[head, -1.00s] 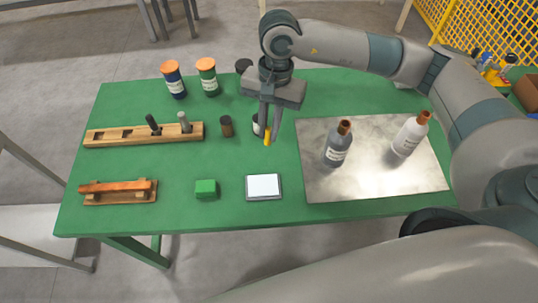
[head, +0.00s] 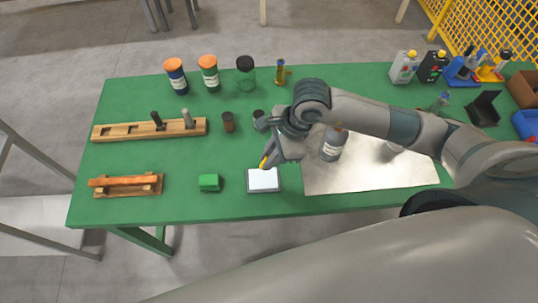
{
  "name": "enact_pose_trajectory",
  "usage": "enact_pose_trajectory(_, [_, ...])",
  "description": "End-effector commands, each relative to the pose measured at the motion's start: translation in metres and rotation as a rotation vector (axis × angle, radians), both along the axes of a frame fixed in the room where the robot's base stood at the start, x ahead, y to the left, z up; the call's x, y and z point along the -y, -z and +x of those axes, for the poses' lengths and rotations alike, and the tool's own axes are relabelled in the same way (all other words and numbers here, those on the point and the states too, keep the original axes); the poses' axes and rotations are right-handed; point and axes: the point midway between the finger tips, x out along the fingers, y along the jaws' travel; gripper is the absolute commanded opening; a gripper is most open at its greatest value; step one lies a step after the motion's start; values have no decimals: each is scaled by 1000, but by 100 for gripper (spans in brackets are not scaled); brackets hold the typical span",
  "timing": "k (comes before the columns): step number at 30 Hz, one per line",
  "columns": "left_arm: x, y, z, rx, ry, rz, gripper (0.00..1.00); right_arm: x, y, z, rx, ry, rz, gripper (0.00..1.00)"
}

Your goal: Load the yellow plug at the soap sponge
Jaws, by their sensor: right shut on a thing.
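The yellow plug (head: 264,162) is between the fingertips of my right gripper (head: 268,159). The gripper is shut on it and hides part of it. The plug is at the far edge of a flat white pad in a grey frame (head: 263,189); I cannot tell whether it touches. A small green block (head: 209,182) lies to the left of the pad. I cannot tell for sure which of these two is the soap sponge. My left gripper is not in view.
A wooden rack (head: 170,129) with dark and grey pegs and an orange-topped wooden holder (head: 126,184) are on the left. Several jars stand at the back. A grey bottle (head: 332,146) stands on the metal sheet (head: 370,178), close to my right arm. The green table (head: 200,155) is clear around the block.

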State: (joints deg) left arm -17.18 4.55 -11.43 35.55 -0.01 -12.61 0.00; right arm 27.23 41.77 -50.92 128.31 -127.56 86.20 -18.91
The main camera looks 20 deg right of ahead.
Motion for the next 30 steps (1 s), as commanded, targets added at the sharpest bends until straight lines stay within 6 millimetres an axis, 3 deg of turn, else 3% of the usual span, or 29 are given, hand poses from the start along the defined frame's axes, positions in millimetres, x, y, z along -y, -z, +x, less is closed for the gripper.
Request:
enact_pose_trajectory(14, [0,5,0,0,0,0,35,0,10,0,-3,-2,-1,0])
enact_pose_trajectory(30, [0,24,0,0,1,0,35,0,53,-1,-2,-3,-1,0])
